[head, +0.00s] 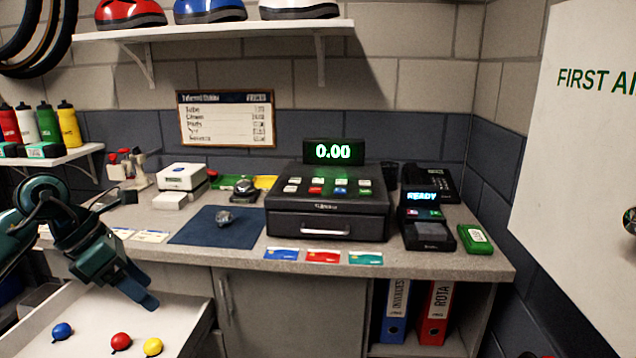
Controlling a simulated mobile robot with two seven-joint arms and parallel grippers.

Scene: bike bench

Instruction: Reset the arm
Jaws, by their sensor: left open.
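My left arm comes in from the left, with its dark teal gripper (138,288) pointing down. The gripper is open and nothing shows between its fingers. It hangs in front of the counter's front edge, above an open white drawer (75,318). My right gripper is not in view.
Blue (62,331), red (121,342) and yellow (153,347) round objects lie in the drawer. The counter (450,258) holds a cash register (326,203), a card terminal (425,228), a blue mat (218,232) and three cards. A white first aid cabinet (580,170) is at right.

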